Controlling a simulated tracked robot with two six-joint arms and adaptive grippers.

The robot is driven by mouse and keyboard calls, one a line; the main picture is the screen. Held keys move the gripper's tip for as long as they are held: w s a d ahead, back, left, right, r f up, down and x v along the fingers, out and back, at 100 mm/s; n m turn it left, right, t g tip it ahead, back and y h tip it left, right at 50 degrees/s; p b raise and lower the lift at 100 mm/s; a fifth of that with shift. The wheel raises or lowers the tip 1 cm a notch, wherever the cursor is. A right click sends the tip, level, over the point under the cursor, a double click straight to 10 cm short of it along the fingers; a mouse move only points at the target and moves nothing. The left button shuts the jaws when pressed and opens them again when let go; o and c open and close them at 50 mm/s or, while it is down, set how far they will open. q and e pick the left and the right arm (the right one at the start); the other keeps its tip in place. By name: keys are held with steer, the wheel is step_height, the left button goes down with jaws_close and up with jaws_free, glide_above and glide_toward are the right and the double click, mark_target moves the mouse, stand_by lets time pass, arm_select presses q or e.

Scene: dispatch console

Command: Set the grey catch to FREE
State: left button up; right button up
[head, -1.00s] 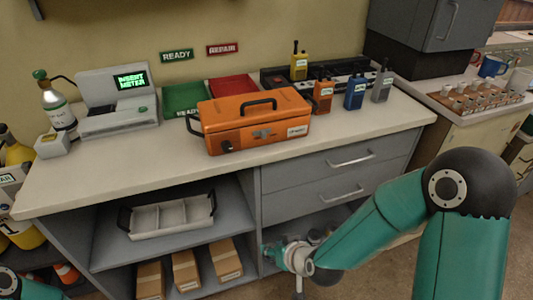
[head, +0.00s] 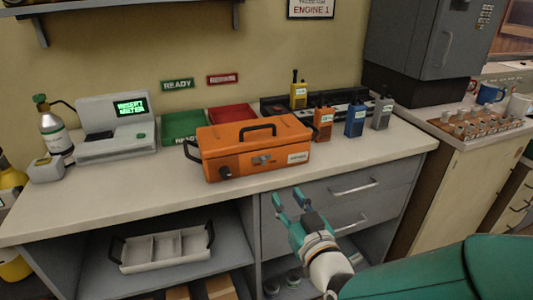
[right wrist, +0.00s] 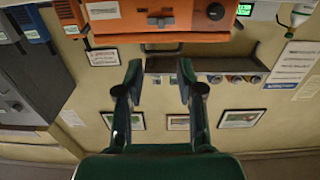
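An orange case (head: 250,146) with a black top handle sits closed on the counter. The small grey catch (head: 261,159) is on its front face, between a dark round knob (head: 227,171) and a white label (head: 298,157). In the right wrist view, the case shows upside down at the top, with the catch (right wrist: 160,21) near the middle. I cannot read any marking at the catch or tell its setting. My right gripper (head: 287,197) is open and empty, below and in front of the case, apart from the catch. My left gripper is out of view.
Yellow, orange, blue and grey radios (head: 354,120) stand right of the case. A green tray (head: 184,126) and a red tray (head: 232,114) lie behind it. A terminal (head: 117,128) stands left. Drawers (head: 340,190) lie under the counter edge; the counter front is clear.

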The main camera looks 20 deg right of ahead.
mark_target(264, 161)
steer(key=w+p, duration=0.2)
steer(key=w, duration=0.3)
steer(key=w+p, duration=0.3)
steer(key=w, duration=0.2)
steer(key=w+p, duration=0.3)
steer(key=w, duration=0.1)
steer(key=shift+w+a+f, duration=0.1)
steer(key=shift+w+a, duration=0.15)
steer(key=shift+w, duration=0.15)
jaws_close()
